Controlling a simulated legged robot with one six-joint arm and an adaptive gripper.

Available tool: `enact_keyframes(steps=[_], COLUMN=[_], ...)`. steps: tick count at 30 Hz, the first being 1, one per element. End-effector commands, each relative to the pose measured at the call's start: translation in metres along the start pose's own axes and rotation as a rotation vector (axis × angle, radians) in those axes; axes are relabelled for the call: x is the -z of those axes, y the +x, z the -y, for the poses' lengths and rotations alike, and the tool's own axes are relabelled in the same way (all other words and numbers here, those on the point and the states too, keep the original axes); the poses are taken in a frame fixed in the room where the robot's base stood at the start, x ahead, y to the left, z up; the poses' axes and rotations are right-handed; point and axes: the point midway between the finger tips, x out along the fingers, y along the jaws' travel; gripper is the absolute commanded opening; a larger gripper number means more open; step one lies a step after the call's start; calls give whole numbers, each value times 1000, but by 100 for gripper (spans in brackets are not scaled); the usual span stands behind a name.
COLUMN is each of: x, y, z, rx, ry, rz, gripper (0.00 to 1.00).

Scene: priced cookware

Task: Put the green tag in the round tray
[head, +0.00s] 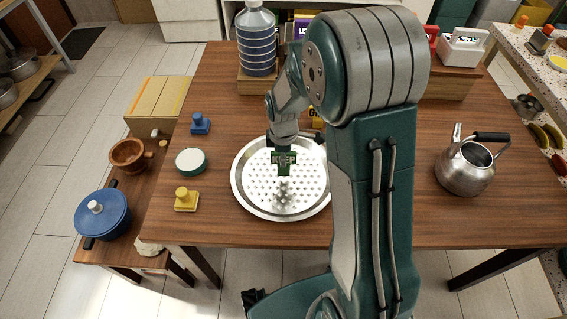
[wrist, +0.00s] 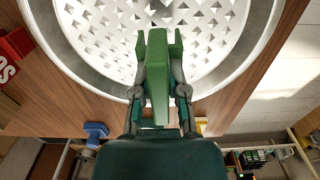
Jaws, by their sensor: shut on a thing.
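The green tag (head: 284,163), with pale lettering on it, is held upright in my gripper (head: 284,153) above the round tray. In the wrist view the green tag (wrist: 157,85) is seen between the fingers of my gripper (wrist: 158,62), which is shut on it. The round tray (head: 241,196) is a silver metal dish with a perforated floor, on the wooden table. In the wrist view the tray (wrist: 75,62) lies beyond the fingertips. The tag looks apart from the tray floor, with a dark shadow or reflection below it.
A blue stamp-like block (head: 200,124), a green-and-white round piece (head: 190,161) and a yellow block (head: 186,199) stand left of the tray. A metal kettle (head: 466,168) stands right. A ribbed bottle (head: 256,42) stands at the back. My arm hides the table's middle.

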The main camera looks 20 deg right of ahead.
Motion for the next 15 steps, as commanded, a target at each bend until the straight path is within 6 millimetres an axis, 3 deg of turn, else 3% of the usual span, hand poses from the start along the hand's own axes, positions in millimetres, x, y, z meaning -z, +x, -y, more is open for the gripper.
enact_keyframes(steps=[7,12,15], x=[-1,-1,0], y=[16,41,45], z=[-13,-12,-12], rx=[1,3,-1], ry=[1,0,0], rz=[0,0,0], gripper=[0,0,0])
